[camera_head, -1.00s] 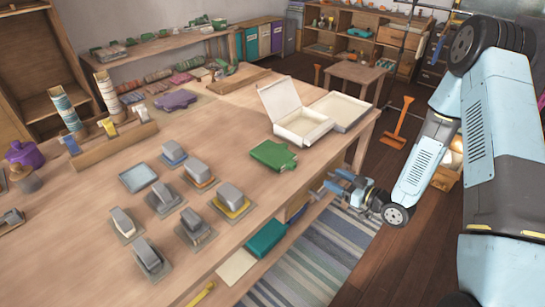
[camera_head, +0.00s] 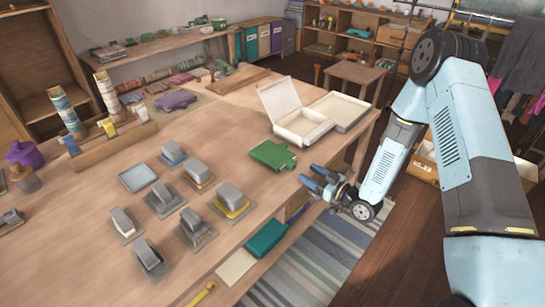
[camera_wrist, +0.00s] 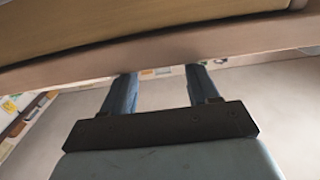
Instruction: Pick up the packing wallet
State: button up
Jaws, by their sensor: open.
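A flat green wallet-like piece (camera_head: 272,155) lies on the table near its right edge. A flat purple piece (camera_head: 176,100) lies further back, and a teal one (camera_head: 266,239) lies on a lower ledge at the table's front. No label shows which is the packing wallet. My gripper (camera_head: 309,184) is open and empty by the table's right edge, right of and nearer than the green piece. In the wrist view the two fingers (camera_wrist: 162,88) are apart with nothing between them; no wallet shows there.
A wooden edge (camera_wrist: 160,45) crosses the top of the wrist view close by. An open white box (camera_head: 297,112) stands behind the green piece. Several grey blocks on plates, one of them at the front (camera_head: 151,257), cover the table's middle. A striped rug (camera_head: 318,258) lies below.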

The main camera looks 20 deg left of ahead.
aim_at(295, 166)
jog(key=shift+s+x, duration=0.15)
jog(key=shift+x, duration=1.15)
jog(key=shift+s+x, duration=0.15)
jog(key=shift+x, duration=1.15)
jog(key=shift+a, duration=0.15)
jog(key=shift+c, duration=0.2)
grip_shut()
jog(key=shift+r, duration=0.1)
